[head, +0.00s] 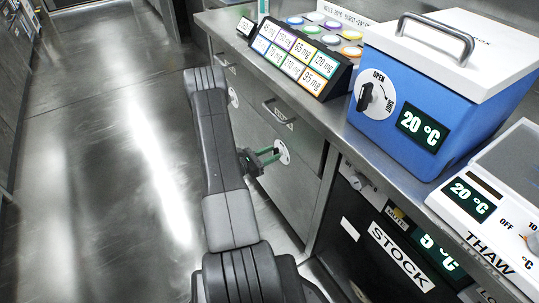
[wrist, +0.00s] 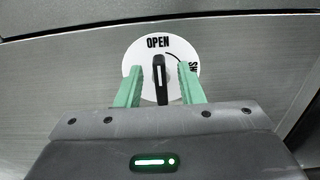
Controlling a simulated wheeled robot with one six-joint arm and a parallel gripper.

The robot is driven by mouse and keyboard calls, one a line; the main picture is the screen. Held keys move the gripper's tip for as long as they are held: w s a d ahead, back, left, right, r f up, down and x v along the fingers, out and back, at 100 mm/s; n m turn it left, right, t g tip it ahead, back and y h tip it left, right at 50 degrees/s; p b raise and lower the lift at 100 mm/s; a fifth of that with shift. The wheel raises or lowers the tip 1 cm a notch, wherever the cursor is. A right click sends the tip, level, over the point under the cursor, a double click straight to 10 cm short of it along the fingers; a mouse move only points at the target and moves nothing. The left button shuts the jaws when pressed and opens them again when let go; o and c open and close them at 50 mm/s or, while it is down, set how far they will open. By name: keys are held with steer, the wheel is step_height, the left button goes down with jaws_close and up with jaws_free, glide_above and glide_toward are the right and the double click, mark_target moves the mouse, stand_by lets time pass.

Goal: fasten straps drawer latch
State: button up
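The latch dial (wrist: 180,45) is a white disc marked OPEN and SHUT on a steel drawer front. Its black knob (wrist: 160,75) stands upright, pointing to OPEN. My gripper (wrist: 160,80) has green fingers, one on each side of the knob, with a gap visible on both sides. In the head view, my gripper (head: 268,155) reaches the same white dial (head: 283,152) on the lower drawer front (head: 262,170). The knob is hidden there by the fingers. No printed label naming the drawer is readable around this dial.
A second white dial (head: 232,97) sits further along, partly hidden by my arm. A drawer handle (head: 278,113) juts out above the dial. The black STOCK unit (head: 385,240) stands at right under the counter. The floor (head: 110,150) at left is clear.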

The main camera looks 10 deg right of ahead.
jaws_close()
steer(key=shift+b, duration=0.3)
steer(key=m+b, duration=0.4)
steer(key=shift+s+d+f+m+b, duration=0.1)
steer(key=shift+s+f+m+b, duration=0.2)
steer(key=shift+s+f, duration=0.05)
steer(key=m+b, duration=0.3)
steer(key=b, duration=0.1)
steer(key=m+b, duration=0.2)
steer(key=shift+s+d+f+m, duration=0.1)
steer(key=shift+s+f+m, duration=0.2)
steer(key=m+b, duration=0.3)
steer(key=shift+s+f+m, duration=0.1)
steer(key=shift+s+m, duration=0.05)
steer(key=shift+m, duration=0.15)
steer(key=shift+s+d+f+m+b, duration=0.1)
steer(key=shift+m+b, duration=0.05)
steer(key=shift+m, duration=0.9)
steer(key=shift+f+m+b, duration=0.1)
steer(key=shift+m+b, duration=0.05)
steer(key=shift+m, duration=0.9)
